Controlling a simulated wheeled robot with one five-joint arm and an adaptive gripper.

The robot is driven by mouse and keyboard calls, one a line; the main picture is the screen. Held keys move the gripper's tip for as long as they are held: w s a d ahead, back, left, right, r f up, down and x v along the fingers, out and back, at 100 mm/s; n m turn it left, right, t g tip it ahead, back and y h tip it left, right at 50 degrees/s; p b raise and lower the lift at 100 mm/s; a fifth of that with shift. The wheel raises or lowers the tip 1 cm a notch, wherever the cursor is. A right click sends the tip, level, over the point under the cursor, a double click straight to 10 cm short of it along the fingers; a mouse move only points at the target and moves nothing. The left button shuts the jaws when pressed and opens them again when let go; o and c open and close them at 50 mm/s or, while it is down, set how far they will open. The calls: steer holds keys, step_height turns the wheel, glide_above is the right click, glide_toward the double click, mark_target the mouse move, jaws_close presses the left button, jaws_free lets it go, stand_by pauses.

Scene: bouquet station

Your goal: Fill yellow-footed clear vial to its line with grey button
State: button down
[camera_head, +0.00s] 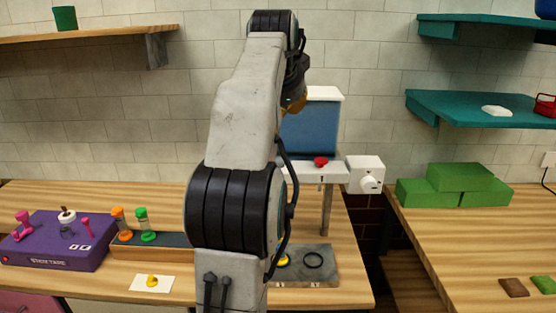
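A yellow round piece (284,261) shows on the grey plate (328,278) under the dispenser, partly hidden by my arm; I cannot tell whether it is the vial's foot. No clear vial body or fill line can be made out there. The dispenser has a blue tank (310,130) with a white lid, a red knob (320,161) and a white box with a round dial (370,184). I cannot make out a grey button. My gripper (295,103) is up in front of the tank, mostly hidden behind my arm; its fingers do not show clearly.
A rack (160,254) holds an orange-capped vial (122,224) and a green-capped vial (145,226). A small yellow piece (151,281) sits on a white card. A purple box (60,245) stands far left. Green blocks (455,187) lie on the right table, across a gap.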

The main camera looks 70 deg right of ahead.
steer(key=shift+f, duration=0.1)
steer(key=b, duration=0.7)
glide_above(285, 158)
step_height(285, 158, down, 6)
steer(key=shift+f, duration=0.1)
steer(key=shift+f+b, duration=1.05)
steer(key=shift+f, duration=0.15)
steer(key=shift+f+b, duration=0.75)
steer(key=shift+f, duration=0.3)
stand_by(1.4)
steer(key=shift+r, duration=0.15)
steer(key=shift+r+p, duration=0.9)
steer(key=shift+p, duration=0.25)
steer(key=shift+r, duration=0.1)
step_height(285, 158, up, 5)
steer(key=p, duration=0.5)
stand_by(0.8)
